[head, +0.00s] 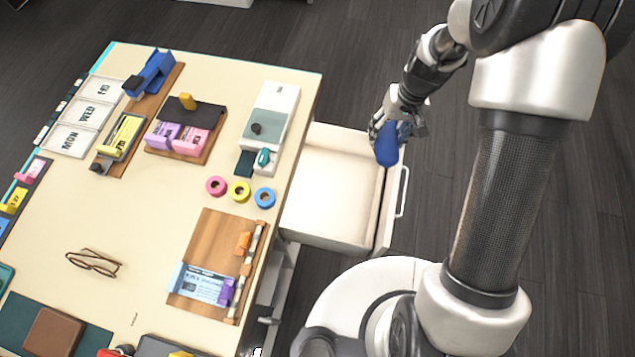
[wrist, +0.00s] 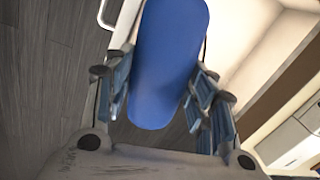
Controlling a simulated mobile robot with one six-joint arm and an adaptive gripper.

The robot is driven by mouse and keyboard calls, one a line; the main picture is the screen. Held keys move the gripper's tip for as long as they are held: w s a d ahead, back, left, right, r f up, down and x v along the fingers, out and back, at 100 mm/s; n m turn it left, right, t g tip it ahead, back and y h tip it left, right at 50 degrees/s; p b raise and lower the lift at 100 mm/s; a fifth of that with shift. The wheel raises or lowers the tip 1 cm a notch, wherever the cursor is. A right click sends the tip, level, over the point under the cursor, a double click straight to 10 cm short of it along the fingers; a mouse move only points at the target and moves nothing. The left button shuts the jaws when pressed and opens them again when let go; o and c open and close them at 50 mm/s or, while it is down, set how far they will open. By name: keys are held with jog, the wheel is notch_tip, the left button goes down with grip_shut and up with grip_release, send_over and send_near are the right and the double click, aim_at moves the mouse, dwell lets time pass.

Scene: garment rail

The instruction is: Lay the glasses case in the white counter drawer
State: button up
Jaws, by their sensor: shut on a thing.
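The glasses case (head: 387,146) is a blue, rounded, elongated shape. My gripper (head: 397,130) is shut on it and holds it tilted, with its end pointing down. In the head view it appears over the right part of the open white counter drawer (head: 325,205), near the drawer's front. In the wrist view the case (wrist: 170,60) lies between the two fingers and hides part of what is behind it. The drawer's pale inside (wrist: 245,35) shows to the right of the case. The drawer looks empty where I can see it.
The counter (head: 140,215) lies left of the drawer. On it are a pair of glasses (head: 93,262), three coloured tape rings (head: 240,191), a wooden board (head: 210,240) and a white-and-grey device (head: 270,115). The drawer front with its handle (head: 403,192) stands at the right. Dark floor lies beyond.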

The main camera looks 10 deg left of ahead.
jog(key=w+a+f+n, duration=0.2)
jog(key=a+f, duration=0.5)
jog(key=f, duration=0.2)
jog(key=b, duration=0.5)
send_over(347, 176)
jog(key=f, duration=1.5)
jog(key=shift+d, duration=0.3)
jog(key=shift+f+b, duration=0.45)
jog(key=shift+f, duration=2)
jog(key=shift+f, duration=0.15)
jog(key=o, duration=0.7)
jog(key=shift+c, duration=0.2)
jog(key=o, duration=0.4)
